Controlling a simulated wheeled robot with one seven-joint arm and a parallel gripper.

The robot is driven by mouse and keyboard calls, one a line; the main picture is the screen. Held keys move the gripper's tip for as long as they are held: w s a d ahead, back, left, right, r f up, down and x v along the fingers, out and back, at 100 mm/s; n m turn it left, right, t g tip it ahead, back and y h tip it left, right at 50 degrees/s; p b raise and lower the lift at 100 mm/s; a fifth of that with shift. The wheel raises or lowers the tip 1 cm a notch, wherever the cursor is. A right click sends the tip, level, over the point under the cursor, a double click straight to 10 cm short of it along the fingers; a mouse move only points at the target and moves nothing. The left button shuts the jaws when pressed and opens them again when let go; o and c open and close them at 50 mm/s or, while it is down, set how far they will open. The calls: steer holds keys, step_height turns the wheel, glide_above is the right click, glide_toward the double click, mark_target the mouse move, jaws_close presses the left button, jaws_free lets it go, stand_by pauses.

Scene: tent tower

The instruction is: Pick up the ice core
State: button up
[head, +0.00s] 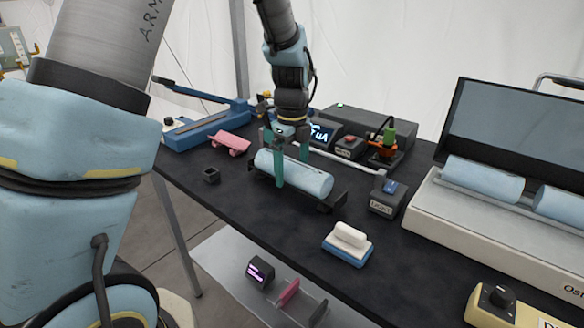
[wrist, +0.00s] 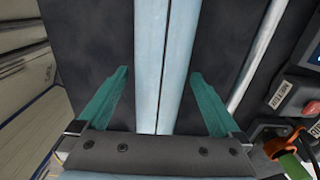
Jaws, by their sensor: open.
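A pale blue ice core (head: 305,178), a cylinder, lies on its side on a dark low holder (head: 332,203) on the black table. My gripper (head: 291,170) is over the core's left half in the head view, with its green fingers pointing down. One finger shows in front of the core; the other is partly hidden behind it. In the wrist view the core (wrist: 166,60) runs between the two open fingers (wrist: 162,85), with a gap on each side. The gripper is open and does not touch the core as far as I can see.
Two more pale blue cylinders (head: 483,180) lie in an open white case at the right. A white-and-blue block (head: 347,244), a small dark box (head: 388,196) and a small black cube (head: 211,175) stand near the holder. A metal rod (head: 345,160) lies behind it.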

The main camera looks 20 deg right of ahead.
steer(key=shift+f, duration=0.35)
steer(key=shift+c, duration=0.2)
jaws_close()
stand_by(0.4)
